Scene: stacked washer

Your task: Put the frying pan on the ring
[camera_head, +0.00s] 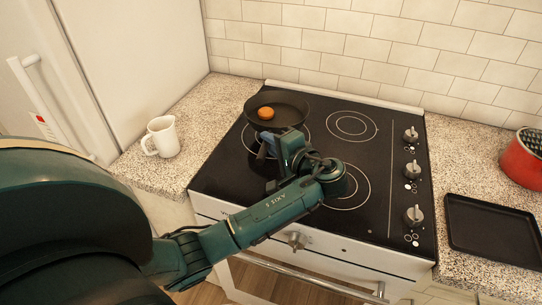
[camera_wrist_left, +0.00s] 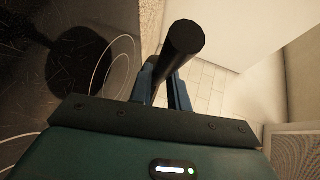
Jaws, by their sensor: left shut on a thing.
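The black frying pan (camera_head: 287,107) is over the back left part of the black glass cooktop (camera_head: 300,195), with a round orange-brown item (camera_head: 265,113) in it. My left gripper (camera_head: 264,146) is shut on the pan's handle, whose dark end (camera_wrist_left: 186,38) shows between the blue fingers (camera_wrist_left: 165,85) in the left wrist view. Part of a left ring (camera_head: 252,142) shows below the pan and beside the gripper. The back right ring (camera_head: 351,124) and front right ring (camera_head: 350,186) are bare. Whether the pan touches the glass I cannot tell. My right gripper is not in view.
A white mug (camera_head: 161,137) stands on the speckled counter at left. Control knobs (camera_head: 412,172) line the cooktop's right side. A black tray (camera_head: 494,230) and a red pot (camera_head: 524,160) are on the right counter. A tiled wall (camera_head: 340,45) is behind.

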